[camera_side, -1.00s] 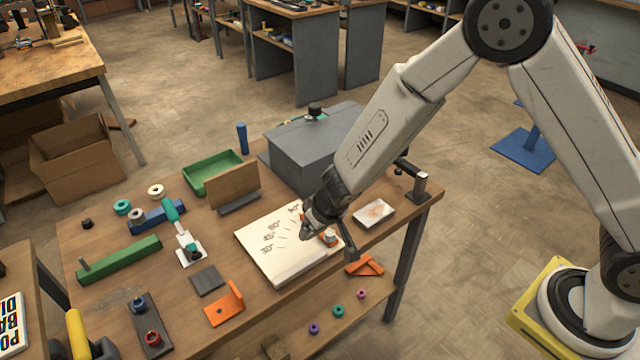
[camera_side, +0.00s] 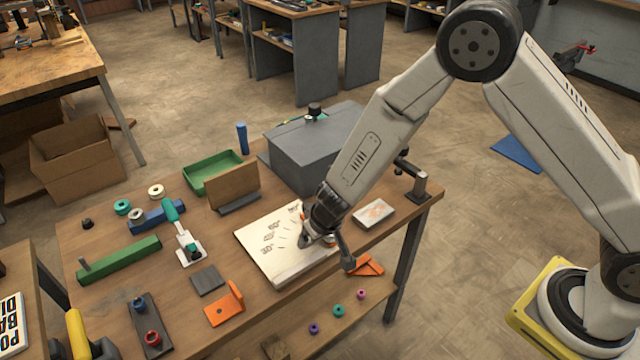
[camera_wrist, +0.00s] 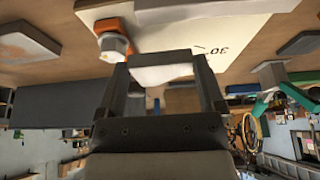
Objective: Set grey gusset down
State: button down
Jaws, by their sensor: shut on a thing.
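My gripper (camera_side: 322,238) is over the right part of the white angle-marked board (camera_side: 268,262). In the wrist view my gripper (camera_wrist: 165,75) has its two fingers on either side of a pale grey piece, the gusset (camera_wrist: 160,68). The gusset is held at the fingertips, in front of the board (camera_wrist: 215,28). In the side view the gusset is mostly hidden by my gripper, and I cannot tell whether it touches the board. An orange part with a white knob (camera_wrist: 112,40) is beside the gusset in the wrist view.
An orange bracket (camera_side: 226,306) and dark plate (camera_side: 208,280) lie left of the board. Orange pieces (camera_side: 365,266) lie at the table's front edge, right of it. A pale block (camera_side: 373,213) and a large grey box (camera_side: 312,150) stand behind.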

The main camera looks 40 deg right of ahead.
jog(key=shift+s+f, duration=0.15)
jog(key=shift+f, duration=0.7)
jog(key=shift+c, duration=0.4)
grip_release()
jog(key=shift+o, duration=0.4)
jog(key=shift+s, duration=0.1)
jog(key=shift+r, duration=0.6)
jog(key=shift+v, duration=0.8)
jog(key=v, duration=1)
jog(key=shift+r, duration=0.25)
